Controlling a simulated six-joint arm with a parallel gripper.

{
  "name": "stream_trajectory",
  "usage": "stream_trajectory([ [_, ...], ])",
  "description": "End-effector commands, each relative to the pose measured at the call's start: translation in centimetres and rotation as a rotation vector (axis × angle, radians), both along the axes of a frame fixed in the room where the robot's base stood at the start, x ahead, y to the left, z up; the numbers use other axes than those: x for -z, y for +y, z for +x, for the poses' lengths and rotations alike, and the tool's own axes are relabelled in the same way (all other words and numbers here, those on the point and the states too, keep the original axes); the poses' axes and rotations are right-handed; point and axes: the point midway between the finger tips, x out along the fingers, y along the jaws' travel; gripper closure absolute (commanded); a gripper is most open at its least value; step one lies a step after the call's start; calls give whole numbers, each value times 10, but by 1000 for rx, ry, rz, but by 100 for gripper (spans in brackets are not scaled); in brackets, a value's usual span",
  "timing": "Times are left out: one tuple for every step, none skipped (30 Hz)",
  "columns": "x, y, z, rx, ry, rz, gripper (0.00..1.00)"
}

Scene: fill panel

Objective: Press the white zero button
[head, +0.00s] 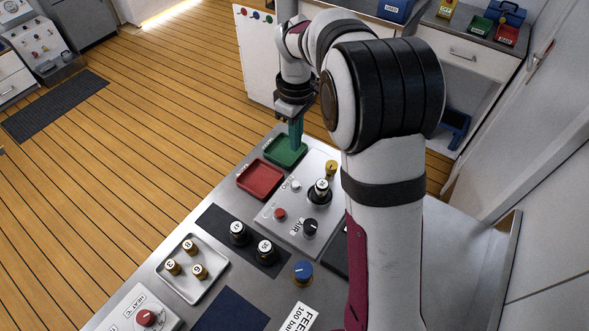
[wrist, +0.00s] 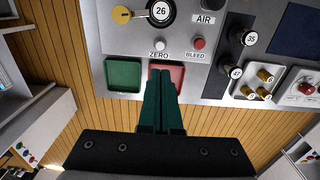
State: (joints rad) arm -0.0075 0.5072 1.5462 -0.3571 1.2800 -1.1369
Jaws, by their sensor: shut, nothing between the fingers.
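The white zero button (head: 296,186) sits on the grey air panel, beside the dial. My gripper (head: 297,148) points down over the green tray in the head view. In the wrist view its green fingers (wrist: 163,75) are together and empty, overlapping the red tray. The fingers and the button appear apart. No part of the button is hidden in the wrist view.
The green tray (wrist: 124,75) and red tray (head: 260,180) lie along the panel's edge. Black knob (head: 310,227) and numbered cylinders (head: 238,233) stand nearer.

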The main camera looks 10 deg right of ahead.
Motion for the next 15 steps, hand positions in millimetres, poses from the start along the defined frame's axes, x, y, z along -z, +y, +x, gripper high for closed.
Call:
stream_trajectory([
  [4, 0, -1, 1, 3, 0, 100],
  [7, 0, -1, 1, 4, 0, 100],
  [13, 0, -1, 1, 4, 0, 100],
  [18, 0, -1, 1, 5, -1, 100],
  [24, 0, -1, 1, 6, 0, 100],
  [33, 0, -2, 1, 6, 0, 100],
  [40, 0, -1, 1, 6, 0, 100],
  [47, 0, -1, 1, 6, 0, 100],
  [55, 0, -2, 1, 6, 1, 100],
  [62, 0, -2, 2, 6, 1, 100],
  [69, 0, -1, 2, 6, 0, 100],
  [78, 0, -2, 2, 5, 1, 100],
  [84, 0, -2, 2, 6, 1, 100],
  [91, 0, -2, 2, 6, 1, 100],
  [99, 0, -2, 2, 6, 0, 100],
])
